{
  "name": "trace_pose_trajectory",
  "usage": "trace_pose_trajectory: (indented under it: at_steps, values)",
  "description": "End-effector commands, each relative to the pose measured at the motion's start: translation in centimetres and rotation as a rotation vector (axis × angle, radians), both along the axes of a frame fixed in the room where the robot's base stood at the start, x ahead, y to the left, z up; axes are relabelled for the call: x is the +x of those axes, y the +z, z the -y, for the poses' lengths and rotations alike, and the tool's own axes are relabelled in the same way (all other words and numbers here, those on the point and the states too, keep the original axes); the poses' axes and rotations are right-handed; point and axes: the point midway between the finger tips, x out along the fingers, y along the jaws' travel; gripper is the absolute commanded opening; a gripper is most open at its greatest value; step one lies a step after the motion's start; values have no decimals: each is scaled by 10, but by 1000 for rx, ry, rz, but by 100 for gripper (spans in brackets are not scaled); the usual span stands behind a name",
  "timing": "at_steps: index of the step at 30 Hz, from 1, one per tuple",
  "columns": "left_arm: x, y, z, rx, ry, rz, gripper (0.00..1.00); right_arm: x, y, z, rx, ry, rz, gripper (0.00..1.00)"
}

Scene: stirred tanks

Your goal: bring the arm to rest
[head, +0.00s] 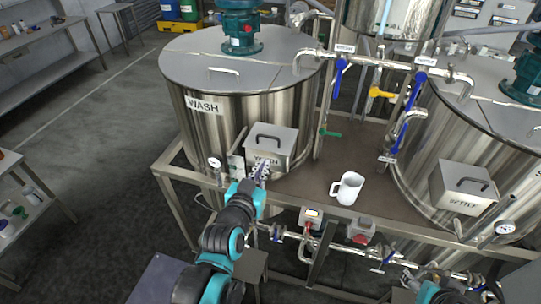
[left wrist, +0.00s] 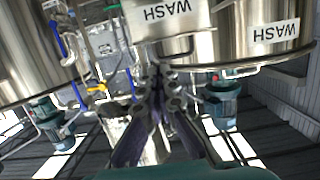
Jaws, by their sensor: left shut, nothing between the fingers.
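My left arm reaches up from the bottom of the head view. Its gripper (head: 262,168) is shut and empty, in front of the steel box with a handle (head: 272,144) at the wash tank (head: 215,120). Whether it touches the box cannot be told. The left wrist view, which is upside down, shows the gripper's fingers (left wrist: 158,95) together, with the WASH labels (left wrist: 170,8) beyond.
The settle tank (head: 440,130) is at the right. Pipes with blue-handled valves (head: 338,75) rise between the tanks. Floor at the left (head: 95,120) is clear.

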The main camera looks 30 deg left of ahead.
Motion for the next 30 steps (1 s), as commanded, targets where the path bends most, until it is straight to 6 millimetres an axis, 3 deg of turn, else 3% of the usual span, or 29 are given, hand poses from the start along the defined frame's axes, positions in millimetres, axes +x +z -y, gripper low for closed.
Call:
trace_pose_trajectory:
  at_steps: [7,11,20,27,30]
  values:
    - [2,-2,1,0,-3,-1,0,1,-2,0,0,0,1,61]
    - [4,-31,10,-11,-30,-42,0,1,-26,0,0,0,1,61]
    - [-1,-179,59,-65,-155,-302,0,2,-138,0,0,0,0,61]
    - [-27,-288,88,-86,-212,-536,0,3,-224,0,0,0,1,61]
    - [-39,-322,95,-88,-221,-620,0,3,-252,0,0,0,1,61]
